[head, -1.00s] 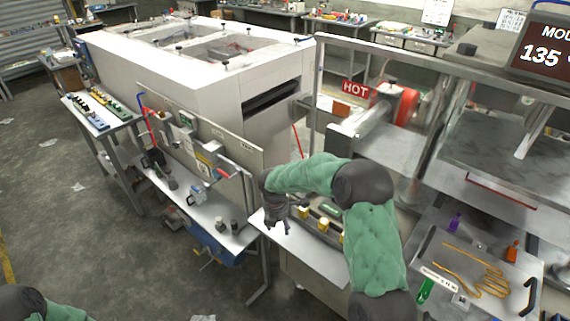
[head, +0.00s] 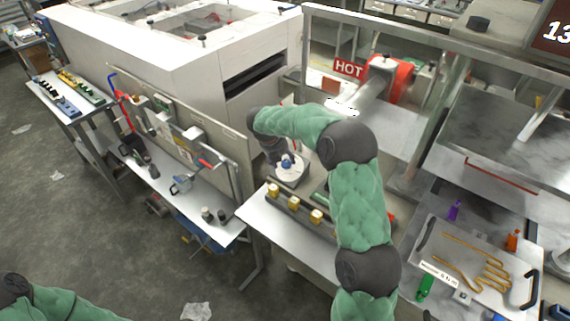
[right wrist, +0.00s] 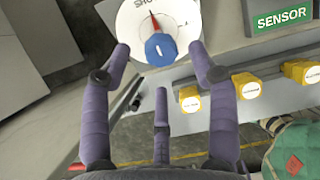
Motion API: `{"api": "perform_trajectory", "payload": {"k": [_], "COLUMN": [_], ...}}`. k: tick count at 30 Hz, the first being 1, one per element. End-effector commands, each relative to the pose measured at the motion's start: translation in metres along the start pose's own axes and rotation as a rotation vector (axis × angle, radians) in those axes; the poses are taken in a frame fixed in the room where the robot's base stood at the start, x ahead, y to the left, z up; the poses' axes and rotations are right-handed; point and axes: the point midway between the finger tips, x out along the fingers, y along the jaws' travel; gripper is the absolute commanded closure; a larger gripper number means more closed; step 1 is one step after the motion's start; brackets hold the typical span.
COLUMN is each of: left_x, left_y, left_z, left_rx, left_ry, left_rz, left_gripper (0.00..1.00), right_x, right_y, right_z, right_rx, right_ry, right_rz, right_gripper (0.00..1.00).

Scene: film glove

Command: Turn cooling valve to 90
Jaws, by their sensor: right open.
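A blue knob (right wrist: 161,49) sits on a round white dial (right wrist: 135,20) with a red pointer and partly hidden lettering in the right wrist view. In the head view the blue knob (head: 287,161) is above the white dial (head: 291,173) on a grey base, behind the row of yellow blocks. My right gripper (right wrist: 158,52) is open, its purple fingers spread on both sides of the knob, apart from it in the picture. In the head view my right gripper (head: 277,153) is over the dial, mostly hidden by its wrist. My left gripper is out of view; only its arm shows.
Several yellow blocks (head: 295,208) stand on a dark rail in front of the dial. A green SENSOR label (right wrist: 283,18) is at the right. A red HOT sign (head: 348,68) hangs behind. A tray (head: 440,235) with orange hand-shaped wire lies at the right.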

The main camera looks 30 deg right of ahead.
Motion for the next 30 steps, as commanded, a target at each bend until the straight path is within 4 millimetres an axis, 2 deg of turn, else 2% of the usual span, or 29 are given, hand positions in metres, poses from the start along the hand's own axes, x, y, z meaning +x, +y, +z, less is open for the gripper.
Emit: {"api": "perform_trajectory", "payload": {"k": [3, 7, 19, 20, 25, 26, 30], "left_x": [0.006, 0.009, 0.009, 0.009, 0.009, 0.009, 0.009], "left_y": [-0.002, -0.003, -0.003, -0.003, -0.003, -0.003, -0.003], "left_z": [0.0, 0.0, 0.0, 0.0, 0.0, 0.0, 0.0], "left_rx": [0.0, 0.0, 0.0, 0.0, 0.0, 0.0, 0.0], "left_ry": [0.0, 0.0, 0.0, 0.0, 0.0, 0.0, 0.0], "left_rz": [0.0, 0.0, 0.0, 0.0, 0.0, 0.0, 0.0], "left_gripper": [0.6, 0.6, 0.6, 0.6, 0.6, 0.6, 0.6], "right_x": [0.02, 0.032, 0.038, 0.038, 0.038, 0.038, 0.038], "right_y": [0.0, 0.0, 0.0, 0.0, 0.0, 0.0, 0.0], "right_z": [-0.001, 0.0, 0.0, 0.0, 0.0, 0.0, 0.001], "right_rx": [0.0, 0.001, 0.001, 0.001, 0.001, 0.001, 0.002], "right_ry": [0.0, 0.0, 0.0, 0.0, 0.0, 0.0, -0.001], "right_rz": [0.0, 0.0, 0.002, 0.002, 0.001, 0.001, 0.001], "right_gripper": [0.4, 0.4, 0.4, 0.43, 0.91, 0.96, 0.96]}}
